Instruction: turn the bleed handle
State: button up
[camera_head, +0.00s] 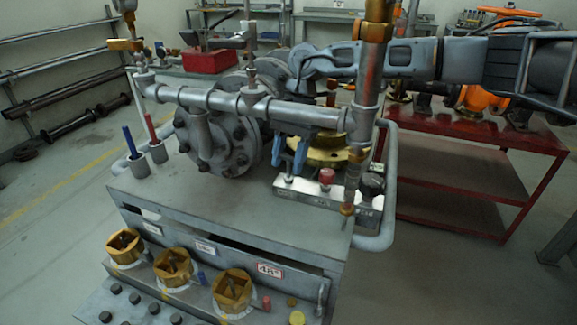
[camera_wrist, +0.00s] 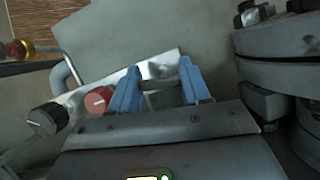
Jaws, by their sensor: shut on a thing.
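My gripper (camera_head: 288,166) points down at the left end of a pale metal panel behind the pipe on the grey bench. Its blue fingers straddle a small grey metal handle, which I take to be the bleed handle; it shows between the fingertips in the wrist view (camera_wrist: 157,70). The gripper (camera_wrist: 160,68) is shut on it. A red knob (camera_head: 326,176) and a black knob (camera_head: 371,184) stand on the same panel, to the right of the handle. In the wrist view the red knob (camera_wrist: 97,99) is close beside one finger. The fingers partly hide the handle.
A thick grey pipe (camera_head: 250,103) crosses in front of my gripper, and an upright pipe (camera_head: 367,90) stands to the right. A large bolted flange (camera_head: 222,140) is close on the left. A red table (camera_head: 480,135) with valves is behind at right.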

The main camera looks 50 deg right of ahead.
jog(key=shift+n+b, duration=0.4)
jog(key=shift+n, duration=0.2)
jog(key=o, duration=1.1)
jog(key=shift+c, duration=0.2)
jog(key=shift+r, duration=0.1)
jog(key=v, duration=0.7)
jog(key=shift+w+r, duration=0.15)
jog(key=shift+r, duration=0.15)
jog(key=shift+d, duration=0.15)
